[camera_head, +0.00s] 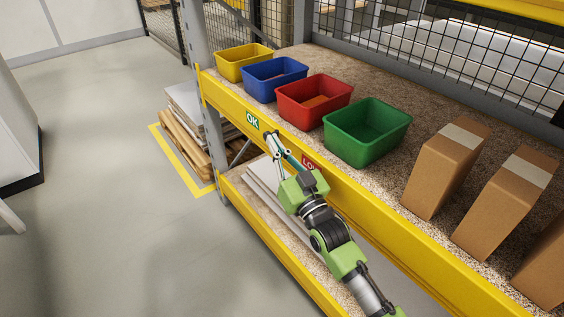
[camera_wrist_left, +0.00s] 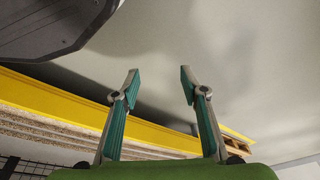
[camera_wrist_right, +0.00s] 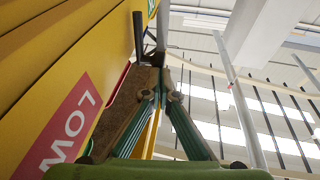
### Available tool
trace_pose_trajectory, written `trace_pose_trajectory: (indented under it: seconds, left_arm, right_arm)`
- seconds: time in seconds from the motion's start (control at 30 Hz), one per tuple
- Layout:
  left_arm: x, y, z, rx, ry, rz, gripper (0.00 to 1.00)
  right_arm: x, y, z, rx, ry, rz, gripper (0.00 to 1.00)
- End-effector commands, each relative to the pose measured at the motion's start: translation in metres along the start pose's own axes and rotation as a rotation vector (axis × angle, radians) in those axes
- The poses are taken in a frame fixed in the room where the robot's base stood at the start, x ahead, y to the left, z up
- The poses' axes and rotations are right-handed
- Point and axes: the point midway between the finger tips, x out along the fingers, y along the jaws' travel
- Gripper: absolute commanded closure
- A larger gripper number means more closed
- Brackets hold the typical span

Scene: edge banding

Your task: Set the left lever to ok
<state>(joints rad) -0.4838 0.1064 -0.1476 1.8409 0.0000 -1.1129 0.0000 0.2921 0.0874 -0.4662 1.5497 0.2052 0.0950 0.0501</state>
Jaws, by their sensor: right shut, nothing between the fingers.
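My right gripper (camera_head: 271,137) reaches up to the front of the yellow shelf beam (camera_head: 350,191), between the green OK label (camera_head: 252,121) and the red LOW label (camera_head: 309,164). In the right wrist view its fingers (camera_wrist_right: 164,72) are shut and empty. A dark lever-like part (camera_wrist_right: 141,42) stands just beyond the fingertips there; whether they touch it I cannot tell. The lever cannot be made out in the head view. The LOW label also shows large in the right wrist view (camera_wrist_right: 62,132). My left gripper (camera_wrist_left: 160,72) is open and empty, seen only in its wrist view.
Yellow (camera_head: 242,64), blue (camera_head: 275,80), red (camera_head: 313,101) and green (camera_head: 366,132) bins stand on the shelf above the beam. Cardboard boxes (camera_head: 444,168) stand to the right. Boards (camera_head: 262,180) lie on the lower shelf.

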Motion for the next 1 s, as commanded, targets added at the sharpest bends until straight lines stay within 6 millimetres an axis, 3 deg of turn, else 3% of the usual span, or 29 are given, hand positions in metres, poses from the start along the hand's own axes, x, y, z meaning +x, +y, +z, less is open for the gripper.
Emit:
trace_pose_trajectory:
  seconds: [0.3,0.5,1.0]
  left_arm:
    - [0.040,0.003,0.029,0.005,-0.029,0.004,0.60]
    - [0.054,0.003,0.042,0.007,-0.037,0.005,0.60]
    - [0.048,0.003,0.034,0.006,-0.030,0.004,0.60]
  right_arm:
    - [0.021,0.002,-0.006,0.001,0.002,0.000,1.00]
    - [0.032,0.001,-0.006,0.001,0.001,0.000,1.00]
    - [0.059,-0.003,0.001,0.000,0.003,-0.001,1.00]
